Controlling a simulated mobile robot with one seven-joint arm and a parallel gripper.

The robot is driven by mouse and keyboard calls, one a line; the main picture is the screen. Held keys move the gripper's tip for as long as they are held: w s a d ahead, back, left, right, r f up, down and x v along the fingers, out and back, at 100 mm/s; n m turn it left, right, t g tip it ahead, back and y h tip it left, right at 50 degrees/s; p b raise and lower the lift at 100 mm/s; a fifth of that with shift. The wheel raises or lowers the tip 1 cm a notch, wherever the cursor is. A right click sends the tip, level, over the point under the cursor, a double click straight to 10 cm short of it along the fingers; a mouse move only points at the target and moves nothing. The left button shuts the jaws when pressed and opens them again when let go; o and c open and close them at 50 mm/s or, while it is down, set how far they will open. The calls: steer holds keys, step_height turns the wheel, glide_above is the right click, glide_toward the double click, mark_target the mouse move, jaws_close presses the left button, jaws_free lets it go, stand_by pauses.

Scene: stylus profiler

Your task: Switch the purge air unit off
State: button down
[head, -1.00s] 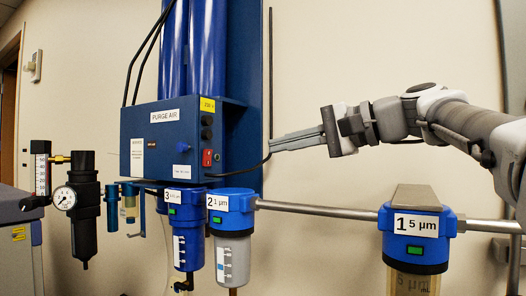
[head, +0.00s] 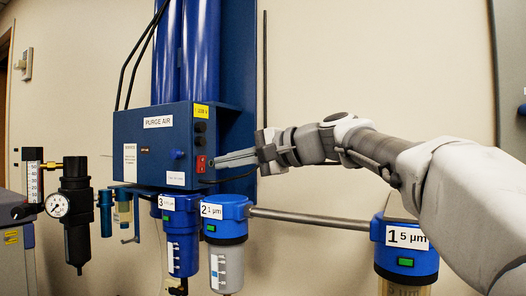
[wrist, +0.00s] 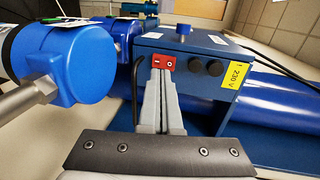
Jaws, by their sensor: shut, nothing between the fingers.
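The purge air unit (head: 150,160) is a blue box on the wall with a "PURGE AIR" label, below two tall blue cylinders. A red rocker switch (head: 201,164) sits low on its right side panel; it also shows in the wrist view (wrist: 163,63), with white marks on its two halves. My gripper (head: 217,161) is shut and empty, with its fingertips at or very near the switch.
Two dark round fittings (wrist: 205,68) and a yellow 230 V label (wrist: 236,73) are beside the switch. Filter housings marked 3 (head: 181,245), 2 (head: 225,225) and 1 (head: 405,260) hang below, joined by a grey pipe (head: 310,221). A gauge (head: 57,206) is at left.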

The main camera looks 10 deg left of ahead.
mark_target(204, 159)
steer(key=shift+w+a+r+p, duration=0.2)
steer(key=shift+w+a, duration=0.1)
steer(key=shift+a, duration=0.35)
steer(key=shift+w+a+r+p, duration=0.15)
steer(key=shift+w+a, duration=0.1)
steer(key=shift+a, duration=0.4)
steer(key=shift+w+a+r+p, duration=0.1)
steer(key=shift+a+r+p, duration=0.05)
steer(key=shift+a+p, duration=0.15)
steer(key=shift+d, duration=0.15)
